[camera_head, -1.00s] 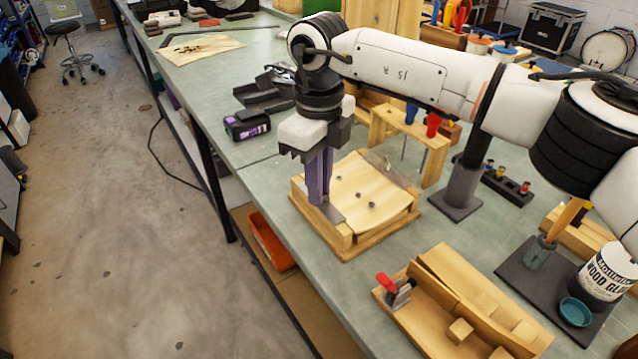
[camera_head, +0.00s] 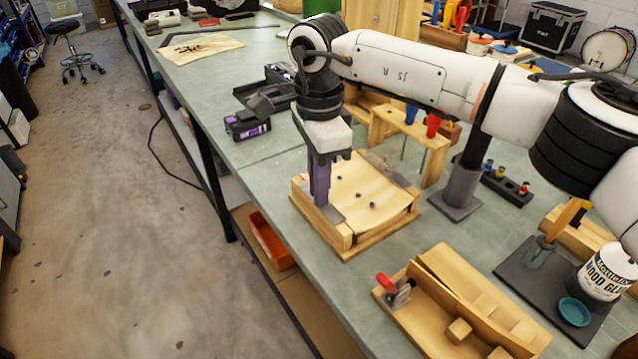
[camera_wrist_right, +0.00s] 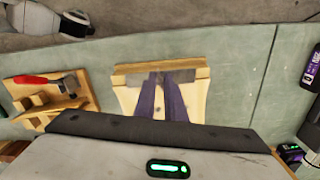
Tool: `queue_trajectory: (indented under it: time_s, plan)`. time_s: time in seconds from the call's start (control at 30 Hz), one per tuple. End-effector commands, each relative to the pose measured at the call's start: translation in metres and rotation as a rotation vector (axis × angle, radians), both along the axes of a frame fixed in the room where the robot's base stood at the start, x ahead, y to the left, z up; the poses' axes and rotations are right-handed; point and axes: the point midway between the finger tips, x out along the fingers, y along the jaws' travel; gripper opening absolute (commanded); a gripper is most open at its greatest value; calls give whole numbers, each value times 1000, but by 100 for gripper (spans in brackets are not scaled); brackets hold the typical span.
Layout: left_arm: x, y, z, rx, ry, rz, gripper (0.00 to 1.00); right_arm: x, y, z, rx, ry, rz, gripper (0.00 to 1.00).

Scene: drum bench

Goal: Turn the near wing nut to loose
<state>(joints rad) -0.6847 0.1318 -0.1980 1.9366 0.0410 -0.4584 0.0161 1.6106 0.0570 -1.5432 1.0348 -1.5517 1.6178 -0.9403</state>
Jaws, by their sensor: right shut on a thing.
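The wooden fixture (camera_head: 380,224) with a curved pale wood piece (camera_head: 375,188) sits near the bench's front edge. A grey metal clamp bar (camera_head: 333,214) lies along its near end, and it also shows in the right wrist view (camera_wrist_right: 134,79). My right gripper (camera_head: 321,202) points straight down at this bar, its purple fingers close together. It is shut on the near wing nut, which the fingers hide in both views. In the right wrist view the fingertips (camera_wrist_right: 165,80) meet at the middle of the bar. My left gripper is not in view.
A wooden jig with a red-handled toggle clamp (camera_head: 388,284) stands to the right of the fixture. A purple-and-black battery (camera_head: 247,125) lies behind to the left. The glue tub (camera_head: 606,272) stands at the far right. The bench front left of the fixture is clear.

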Motion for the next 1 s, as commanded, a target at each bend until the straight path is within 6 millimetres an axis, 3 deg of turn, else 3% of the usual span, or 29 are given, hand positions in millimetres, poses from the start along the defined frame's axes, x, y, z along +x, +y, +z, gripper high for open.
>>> queue_trajectory:
  time_s: [1.0]
  plan:
    - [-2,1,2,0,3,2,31,1,0,2,2,-4,961,0]
